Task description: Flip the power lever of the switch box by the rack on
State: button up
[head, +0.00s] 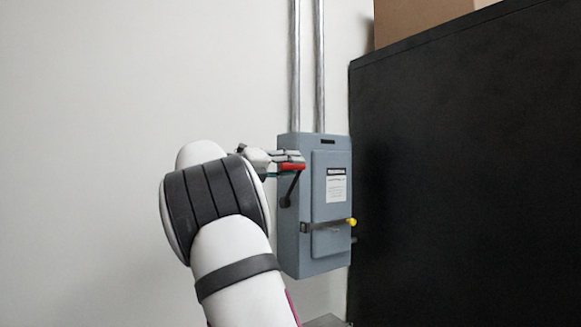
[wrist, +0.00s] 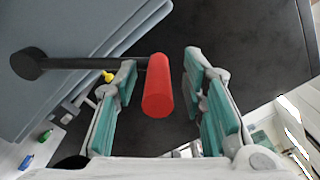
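The grey switch box (head: 300,240) is fixed to the wall beside the black rack. Its power lever has a dark arm (head: 291,190) that slants upward from its pivot on the box's left side to a red handle (head: 292,166). My gripper (head: 280,158) is at the height of the red handle, partly hidden by my arm. In the wrist view, my gripper (wrist: 160,62) is open, with the red handle (wrist: 158,88) between its teal-padded fingers. A gap shows on each side of the handle, and the dark lever arm (wrist: 90,63) runs left to its pivot.
The black rack (head: 460,180) stands close to the box's right, with a cardboard box (head: 415,18) on top. Two metal conduits (head: 319,70) rise from the box. A yellow-tipped latch (head: 351,222) sticks out at the front. The wall to the left is bare.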

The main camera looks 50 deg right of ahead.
jog(key=v, duration=1.1)
jog(key=shift+a, duration=0.35)
jog(key=s+a+f+m+t+y, duration=0.3)
jog(key=s+f+m+t+y, duration=0.2)
jog(key=s+f+m+y, duration=0.45)
jog(key=s+a+f+m+t+y, duration=0.2)
jog(key=s+a+f+m+y, duration=0.2)
jog(key=s+a+f+m, duration=0.4)
jog(key=s+a+f+m+t+y, duration=0.3)
jog(key=s+a+f+m, duration=0.5)
jog(key=a, duration=1)
jog(key=s+f+y, duration=0.1)
jog(key=s+f, duration=0.1)
jog(key=s, duration=0.2)
jog(key=shift+f, duration=0.25)
jog(key=shift+d, duration=0.1)
jog(key=shift+c, duration=0.6)
